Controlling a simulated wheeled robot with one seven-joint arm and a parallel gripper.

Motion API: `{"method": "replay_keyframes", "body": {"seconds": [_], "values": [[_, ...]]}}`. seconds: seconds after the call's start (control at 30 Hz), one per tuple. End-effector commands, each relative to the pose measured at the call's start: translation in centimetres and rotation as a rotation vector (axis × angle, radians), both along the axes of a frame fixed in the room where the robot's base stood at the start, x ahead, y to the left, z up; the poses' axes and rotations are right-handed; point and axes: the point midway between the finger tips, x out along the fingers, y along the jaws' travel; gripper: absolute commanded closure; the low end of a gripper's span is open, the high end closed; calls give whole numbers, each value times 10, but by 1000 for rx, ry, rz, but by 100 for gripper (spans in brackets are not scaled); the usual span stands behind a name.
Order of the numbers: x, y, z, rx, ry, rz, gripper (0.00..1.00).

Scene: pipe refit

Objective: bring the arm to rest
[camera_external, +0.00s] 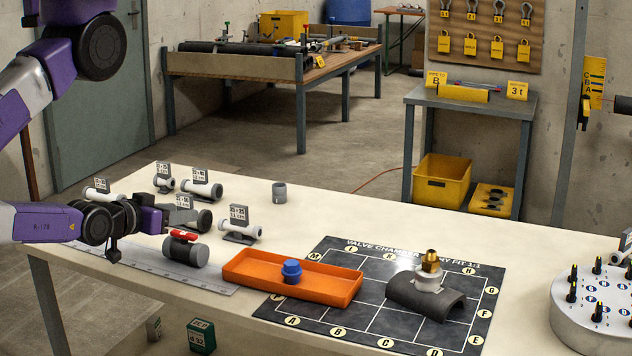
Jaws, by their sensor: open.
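My arm comes in from the left in purple and white, and my gripper (160,222) is over the left part of the cream table (320,212). The gripper is open and points to the right, level with the pipe pieces. A grey valve with a red handle (185,250) stands just in front of it, and a dark-ended pipe piece (203,218) is just beyond it. I cannot tell whether the fingers touch either one. Nothing is seen held in the gripper.
Several labelled pipe pieces (202,189) stand around the gripper. An orange tray (240,275) with a blue cap (291,270) lies to the right. Further right, a dark mat (380,325) carries a half-pipe saddle (428,298) with a brass fitting (431,261). A round pin stand (590,318) is at far right.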

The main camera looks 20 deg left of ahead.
Motion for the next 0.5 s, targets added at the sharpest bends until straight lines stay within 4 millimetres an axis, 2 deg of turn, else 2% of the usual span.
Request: {"method": "replay_keyframes", "body": {"seconds": [0.03, 0.1, 0.2, 0.5], "values": [[-6, 17, 11, 4, -4, 47, 52], [-10, 33, 23, 6, -16, 91, 52], [-14, 45, 33, 9, -26, 121, 52], [-14, 46, 35, 9, -29, 125, 52]]}}
